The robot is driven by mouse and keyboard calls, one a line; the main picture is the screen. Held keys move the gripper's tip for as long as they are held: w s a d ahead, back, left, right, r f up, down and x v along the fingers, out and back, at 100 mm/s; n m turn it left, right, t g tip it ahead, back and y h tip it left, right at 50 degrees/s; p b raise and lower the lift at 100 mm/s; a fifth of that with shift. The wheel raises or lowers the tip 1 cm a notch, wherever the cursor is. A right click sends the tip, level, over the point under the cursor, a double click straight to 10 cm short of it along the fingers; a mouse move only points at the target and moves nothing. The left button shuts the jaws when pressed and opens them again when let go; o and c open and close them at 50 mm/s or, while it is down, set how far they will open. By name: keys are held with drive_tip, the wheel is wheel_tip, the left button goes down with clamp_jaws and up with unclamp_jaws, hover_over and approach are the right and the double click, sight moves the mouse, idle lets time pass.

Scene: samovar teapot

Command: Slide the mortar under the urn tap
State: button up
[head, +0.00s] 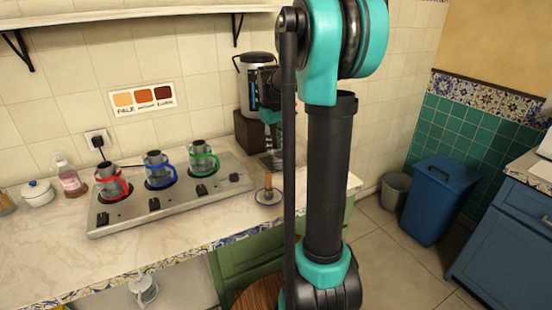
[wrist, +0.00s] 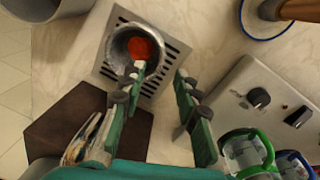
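The urn (head: 256,85), a dark and silver cylinder, stands on a dark wooden block (head: 250,137) at the back of the counter. Its tap is hidden or too small to make out. A grey metal cup, which I take as the mortar (wrist: 120,45), stands on a slotted drip grate (wrist: 173,60) in the wrist view, with red-orange showing inside. My gripper (wrist: 160,73) is open, its fingers apart. The left fingertip overlaps the cup's near rim in the picture; I cannot tell whether it touches. In the head view my arm partly hides this spot.
A stove plate (head: 180,185) with red, blue and green-banded pots stands left of the urn. A wooden-handled pestle (head: 268,181) stands on a blue-rimmed saucer (head: 268,199) in front. The counter's right edge is close; a grey bin (head: 395,190) and blue bin (head: 437,200) stand beyond.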

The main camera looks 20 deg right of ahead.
sight(276, 158)
drive_tip(key=f, duration=0.6)
drive_tip(key=shift+w+d+f, duration=0.15)
drive_tip(key=shift+d+f, duration=0.05)
drive_tip(key=shift+d, duration=0.05)
clamp_jaws()
